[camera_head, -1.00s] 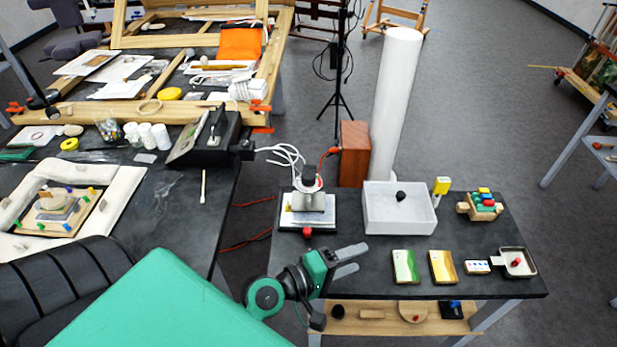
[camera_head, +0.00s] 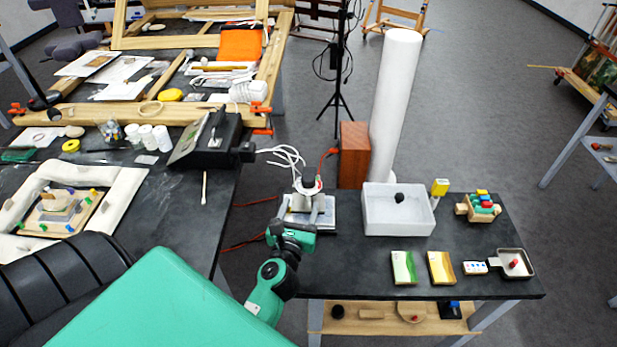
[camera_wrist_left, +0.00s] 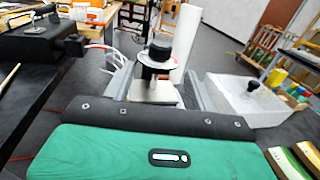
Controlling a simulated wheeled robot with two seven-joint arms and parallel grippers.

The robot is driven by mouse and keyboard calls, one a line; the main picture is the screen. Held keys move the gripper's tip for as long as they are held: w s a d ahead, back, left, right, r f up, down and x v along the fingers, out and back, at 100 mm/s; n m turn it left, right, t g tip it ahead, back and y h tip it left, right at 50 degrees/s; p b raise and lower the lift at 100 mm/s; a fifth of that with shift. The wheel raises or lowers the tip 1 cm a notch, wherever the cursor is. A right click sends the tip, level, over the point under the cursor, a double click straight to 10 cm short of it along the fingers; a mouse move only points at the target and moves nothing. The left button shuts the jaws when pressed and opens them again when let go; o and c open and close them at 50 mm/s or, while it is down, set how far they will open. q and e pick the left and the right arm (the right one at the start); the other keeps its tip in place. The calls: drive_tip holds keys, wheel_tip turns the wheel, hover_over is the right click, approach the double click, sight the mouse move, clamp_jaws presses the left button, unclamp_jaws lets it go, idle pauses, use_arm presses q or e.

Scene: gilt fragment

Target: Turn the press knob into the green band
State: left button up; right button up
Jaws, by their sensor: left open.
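The small press (camera_head: 322,222) stands at the left end of the small dark table. A dark upright knob tops it, above a pale dial disc with a red part; the knob (camera_wrist_left: 157,52) and disc (camera_wrist_left: 153,63) show clearer in the left wrist view. A green band cannot be made out clearly. My left gripper (camera_head: 301,208) is open in front of the press, its fingers pointing away toward it. In the left wrist view the fingers (camera_wrist_left: 157,92) lie either side of the press, with the knob between and beyond them. Nothing is held. My right gripper is out of view.
A white tub (camera_head: 385,222) holding a black lump stands right of the press. Behind are a wooden block (camera_head: 354,153) and a tall white cylinder (camera_head: 394,100). Green (camera_head: 404,267) and orange (camera_head: 441,267) blocks lie front right. White cables (camera_head: 285,156) hang behind the press.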

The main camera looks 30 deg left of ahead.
sight(307, 185)
use_arm(q)
drive_tip(key=p+x, duration=0.2)
drive_tip(key=x, duration=0.6)
drive_tip(key=shift+w+a+r, duration=0.1)
drive_tip(key=shift+w+a, duration=0.05)
drive_tip(key=shift+w, duration=0.25)
drive_tip(key=shift+x, duration=0.75)
drive_tip(key=c, duration=1)
